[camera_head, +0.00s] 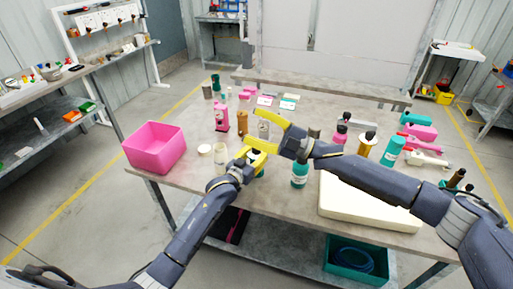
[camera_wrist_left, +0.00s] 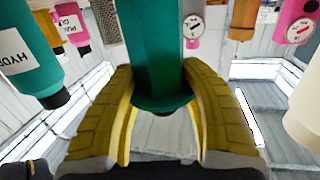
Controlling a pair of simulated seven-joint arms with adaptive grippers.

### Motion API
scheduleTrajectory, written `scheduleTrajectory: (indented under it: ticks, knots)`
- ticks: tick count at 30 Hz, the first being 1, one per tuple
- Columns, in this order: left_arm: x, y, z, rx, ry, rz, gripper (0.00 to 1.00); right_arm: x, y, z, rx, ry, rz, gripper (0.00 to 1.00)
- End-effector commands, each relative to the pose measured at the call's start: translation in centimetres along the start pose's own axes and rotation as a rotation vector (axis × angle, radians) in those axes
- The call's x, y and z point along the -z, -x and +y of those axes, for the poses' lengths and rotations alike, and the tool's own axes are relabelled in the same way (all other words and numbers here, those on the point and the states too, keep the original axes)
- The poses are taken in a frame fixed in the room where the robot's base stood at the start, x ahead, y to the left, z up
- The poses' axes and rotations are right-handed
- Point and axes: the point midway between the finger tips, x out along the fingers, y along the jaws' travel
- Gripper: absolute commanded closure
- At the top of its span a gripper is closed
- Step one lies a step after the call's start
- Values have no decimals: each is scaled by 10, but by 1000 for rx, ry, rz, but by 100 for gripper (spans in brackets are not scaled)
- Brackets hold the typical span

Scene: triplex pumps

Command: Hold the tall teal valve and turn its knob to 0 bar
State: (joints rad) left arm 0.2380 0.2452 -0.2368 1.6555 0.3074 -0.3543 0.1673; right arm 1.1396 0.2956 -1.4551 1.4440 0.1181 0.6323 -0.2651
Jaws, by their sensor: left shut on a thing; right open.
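My left gripper (camera_head: 256,156) is shut on a teal valve. Its two yellow fingers close on both sides of the teal body (camera_wrist_left: 156,50) in the left wrist view, where the far end of the body is cut off by the frame. In the head view the valve is mostly hidden by the fingers, with a bit of teal (camera_head: 260,171) showing below them. My right gripper (camera_head: 259,128) is open, with its yellow fingers close above the left gripper. The valve's knob and dial cannot be made out, so its reading cannot be told.
A pink bin (camera_head: 155,148) stands at the table's left edge. A pink valve (camera_head: 221,119) stands behind the grippers. A teal bottle (camera_head: 300,173) is close on the right, beside a cream block (camera_head: 365,207). Several bottles and parts crowd the right side.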

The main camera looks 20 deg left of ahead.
Motion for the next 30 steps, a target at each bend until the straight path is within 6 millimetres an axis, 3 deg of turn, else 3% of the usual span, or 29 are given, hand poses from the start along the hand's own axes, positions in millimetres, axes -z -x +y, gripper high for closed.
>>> scheduleTrajectory:
  ticks: [3, 9, 16, 23, 30]
  knots:
    - [0, 0, 0, 0, 0, -1, 100, 20, -12, 9, 66, 174, 99, 46]
    - [0, 0, 0, 0, 0, -1, 100, 47, -23, 9, 207, 448, 266, 46]
    - [0, 0, 0, 0, 0, -1, 100, 61, -23, 0, 412, 723, 444, 46]
    - [0, 0, 0, 0, 0, -1, 100, 50, -12, -13, 668, 942, 574, 46]
    - [0, 0, 0, 0, 0, -1, 100, 6, 4, -26, 993, 1122, 608, 46]
